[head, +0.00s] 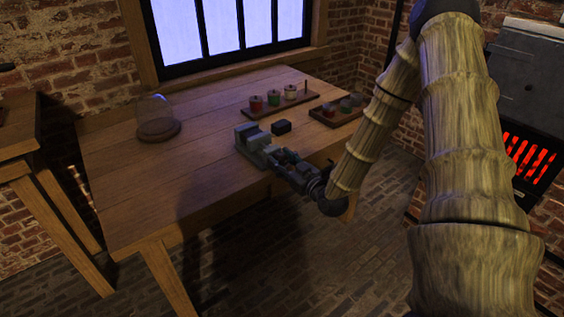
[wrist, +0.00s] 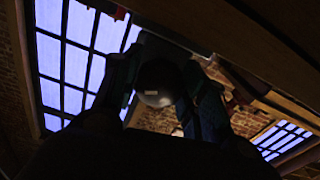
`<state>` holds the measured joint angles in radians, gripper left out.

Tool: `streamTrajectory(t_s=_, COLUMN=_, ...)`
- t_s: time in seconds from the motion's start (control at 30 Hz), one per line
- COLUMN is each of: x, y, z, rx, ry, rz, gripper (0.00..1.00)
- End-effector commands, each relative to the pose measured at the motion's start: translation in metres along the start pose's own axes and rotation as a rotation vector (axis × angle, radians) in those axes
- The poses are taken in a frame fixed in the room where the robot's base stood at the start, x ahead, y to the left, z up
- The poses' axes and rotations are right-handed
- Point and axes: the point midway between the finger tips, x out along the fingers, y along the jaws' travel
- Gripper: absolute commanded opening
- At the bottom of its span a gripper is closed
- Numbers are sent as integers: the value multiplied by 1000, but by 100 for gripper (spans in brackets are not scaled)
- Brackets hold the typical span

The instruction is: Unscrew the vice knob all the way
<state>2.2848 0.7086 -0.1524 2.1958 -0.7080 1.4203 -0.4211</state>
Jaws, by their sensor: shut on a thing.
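The grey-green vice (head: 252,143) sits at the front edge of the wooden table in the head view. My gripper (head: 285,160) reaches in from the right at the vice's front side. In the wrist view, the vice knob (wrist: 158,84) is a round dark end with a small pale mark. It lies between my two dark fingers, and my gripper is shut on it. In the head view my gripper hides the knob, and the vice screw cannot be made out.
A wooden rack (head: 268,110) holds several coloured spools, and a second tray (head: 335,119) holds dark round pieces. A glass dome (head: 156,113) stands at left. A glowing stove (head: 526,165) is at right. The table's left front is clear.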

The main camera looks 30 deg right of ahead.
Motion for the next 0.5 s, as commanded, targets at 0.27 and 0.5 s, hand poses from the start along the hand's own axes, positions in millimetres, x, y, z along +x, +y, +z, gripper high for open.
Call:
streamTrajectory(t_s=0.27, x=0, y=0, z=2, rx=-267, ry=-3, rz=-2, gripper=19)
streamTrajectory(t_s=0.5, x=0, y=1, z=3, rx=-496, ry=-3, rz=-2, gripper=19)
